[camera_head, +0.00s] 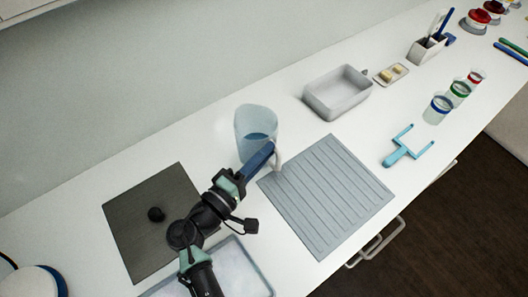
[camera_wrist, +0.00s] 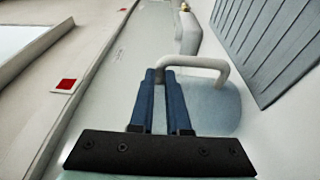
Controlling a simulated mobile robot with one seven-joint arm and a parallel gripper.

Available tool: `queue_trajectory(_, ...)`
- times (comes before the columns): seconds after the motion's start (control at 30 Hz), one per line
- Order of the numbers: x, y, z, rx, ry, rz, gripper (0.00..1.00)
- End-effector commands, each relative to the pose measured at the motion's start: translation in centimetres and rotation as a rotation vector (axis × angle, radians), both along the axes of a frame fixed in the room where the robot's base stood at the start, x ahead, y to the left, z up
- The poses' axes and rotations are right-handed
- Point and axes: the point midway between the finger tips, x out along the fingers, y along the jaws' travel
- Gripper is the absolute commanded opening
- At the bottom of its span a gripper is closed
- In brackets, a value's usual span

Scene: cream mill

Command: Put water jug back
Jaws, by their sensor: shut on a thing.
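The water jug (camera_head: 254,121) is a clear, pale blue jug with some water in it, near the wall in the middle of the head view. Its pale handle (camera_head: 278,160) is on the right side. My gripper (camera_head: 268,150) is shut on the handle, with its blue fingers across it. In the wrist view the handle (camera_wrist: 205,63) passes between the fingertips of my gripper (camera_wrist: 159,75), and the pale blue jug body (camera_wrist: 215,105) shows behind. The jug looks upright. I cannot tell whether its base touches the counter.
A grey grooved mat (camera_head: 325,194) lies to the right of the jug. A dark mat (camera_head: 130,218) with a small black knob lies left. A grey tub (camera_head: 338,94) stands behind right. A blue fork-shaped tool (camera_head: 404,150) and several lidded cups (camera_head: 438,110) are farther right.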

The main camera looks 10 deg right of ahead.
Motion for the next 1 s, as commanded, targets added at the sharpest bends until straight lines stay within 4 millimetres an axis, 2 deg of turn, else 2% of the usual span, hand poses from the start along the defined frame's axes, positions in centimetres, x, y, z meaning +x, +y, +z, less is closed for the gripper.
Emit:
queue_trajectory(0.3,0.0,0.0,-0.3,0.0,-0.004,0.0,0.0)
queue_trajectory(0.33,0.0,0.0,-0.3,0.0,0.0,0.001,0.2)
queue_trajectory(0.47,0.0,0.0,-0.3,0.001,0.001,0.001,0.43)
queue_trajectory(0.87,0.0,0.0,0.3,-0.001,0.001,0.001,0.45)
queue_trajectory(1.0,-1.3,2.0,-0.1,-0.001,0.001,0.005,0.45)
